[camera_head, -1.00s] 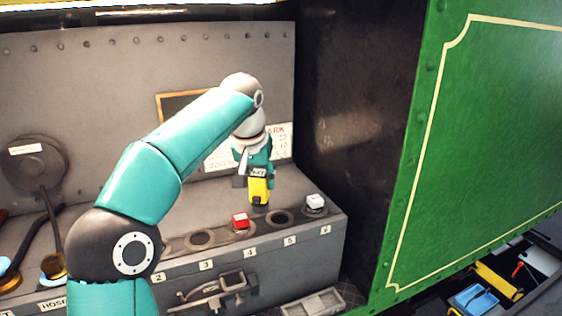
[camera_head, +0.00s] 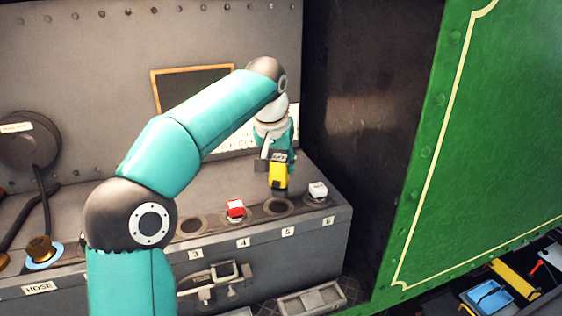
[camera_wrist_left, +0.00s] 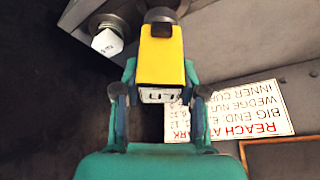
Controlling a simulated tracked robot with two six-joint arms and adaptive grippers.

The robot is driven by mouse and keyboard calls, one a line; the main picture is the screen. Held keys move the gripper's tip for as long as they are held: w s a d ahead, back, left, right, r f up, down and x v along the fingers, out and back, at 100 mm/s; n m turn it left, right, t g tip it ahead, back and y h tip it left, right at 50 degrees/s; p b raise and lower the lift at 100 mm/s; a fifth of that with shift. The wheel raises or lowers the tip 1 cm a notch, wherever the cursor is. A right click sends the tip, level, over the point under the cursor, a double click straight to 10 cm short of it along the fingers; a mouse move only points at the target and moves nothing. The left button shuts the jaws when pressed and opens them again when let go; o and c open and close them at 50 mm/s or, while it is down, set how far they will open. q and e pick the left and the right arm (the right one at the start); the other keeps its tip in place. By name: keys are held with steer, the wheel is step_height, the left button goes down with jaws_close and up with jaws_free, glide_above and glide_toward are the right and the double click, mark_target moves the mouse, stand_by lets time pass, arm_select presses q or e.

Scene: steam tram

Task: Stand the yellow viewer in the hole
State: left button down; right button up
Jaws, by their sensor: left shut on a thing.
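The yellow viewer (camera_head: 278,177) is held upright by my left gripper (camera_head: 275,160), with its dark lower end just above or at the hole (camera_head: 278,207) behind label 5. I cannot tell whether the end has entered the hole. In the left wrist view the yellow viewer (camera_wrist_left: 160,58) sits between the two fingers of my left gripper (camera_wrist_left: 152,92), its dark round end pointing away. My right gripper is not in view.
A red-capped thing (camera_head: 235,210) stands at position 4 and a white-capped one (camera_head: 318,190) at position 6, close on both sides. An empty hole (camera_head: 191,226) lies at position 3. A dark wall (camera_head: 355,110) rises to the right.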

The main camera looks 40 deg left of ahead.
mark_target(279, 179)
arm_select(q)
steer(key=shift+s+a+f+b, duration=0.1)
steer(key=shift+s+f+b, duration=0.05)
steer(key=shift+f+b, duration=1.65)
steer(key=shift+f, duration=0.45)
steer(key=c, duration=0.6)
jaws_free()
steer(key=shift+o, duration=0.5)
steer(key=o, duration=0.5)
steer(key=shift+r, duration=0.1)
steer(key=shift+r+p, duration=1.1)
steer(key=shift+p, duration=0.15)
